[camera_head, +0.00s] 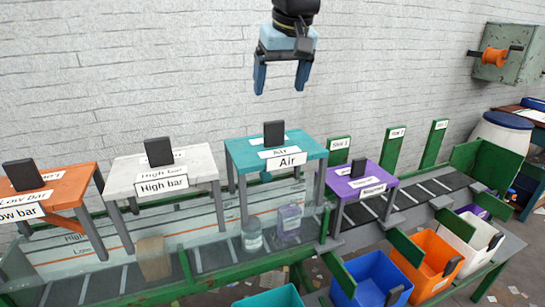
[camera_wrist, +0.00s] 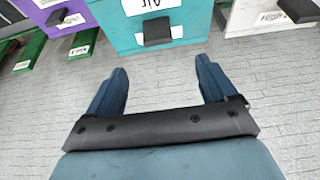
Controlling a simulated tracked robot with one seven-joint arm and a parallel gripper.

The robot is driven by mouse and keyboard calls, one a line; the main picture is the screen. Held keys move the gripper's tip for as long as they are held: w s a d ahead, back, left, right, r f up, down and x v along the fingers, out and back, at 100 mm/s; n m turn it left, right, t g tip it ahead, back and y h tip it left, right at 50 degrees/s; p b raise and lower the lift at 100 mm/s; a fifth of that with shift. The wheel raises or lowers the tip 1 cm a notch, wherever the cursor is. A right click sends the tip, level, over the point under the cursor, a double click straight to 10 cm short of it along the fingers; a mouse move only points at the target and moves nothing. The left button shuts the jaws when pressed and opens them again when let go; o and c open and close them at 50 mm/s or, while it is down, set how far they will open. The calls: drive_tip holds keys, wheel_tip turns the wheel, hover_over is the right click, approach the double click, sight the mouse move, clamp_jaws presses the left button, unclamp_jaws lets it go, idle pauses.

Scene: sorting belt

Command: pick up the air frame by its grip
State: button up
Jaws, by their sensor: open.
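The air frame (camera_head: 240,150) is a teal-topped stand on grey legs, labelled "Air", standing over the belt in the middle of the head view. Its grip (camera_head: 274,134) is a small black upright block on top. My gripper (camera_head: 281,90) is open and empty above the grip, pointing down, with a clear gap between them. In the wrist view the air frame (camera_wrist: 105,14) lies beyond my fingertips. Its black grip (camera_wrist: 157,32) shows there, roughly in line with the space between my open fingers (camera_wrist: 161,66), not between them.
A white High bar frame (camera_head: 125,173) and an orange Low bar frame (camera_head: 70,182) stand to the left, a purple frame (camera_head: 345,186) to the right. A glass jar (camera_head: 252,238) and a purple bottle (camera_head: 289,222) sit beneath the air frame. Coloured bins, including blue (camera_head: 345,290), stand in front.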

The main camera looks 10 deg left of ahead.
sight(274, 121)
drive_tip(key=x, duration=1.3)
drive_tip(key=shift+w+d, duration=0.1)
drive_tip(key=shift+d, duration=0.1)
clamp_jaws()
idle(0.5)
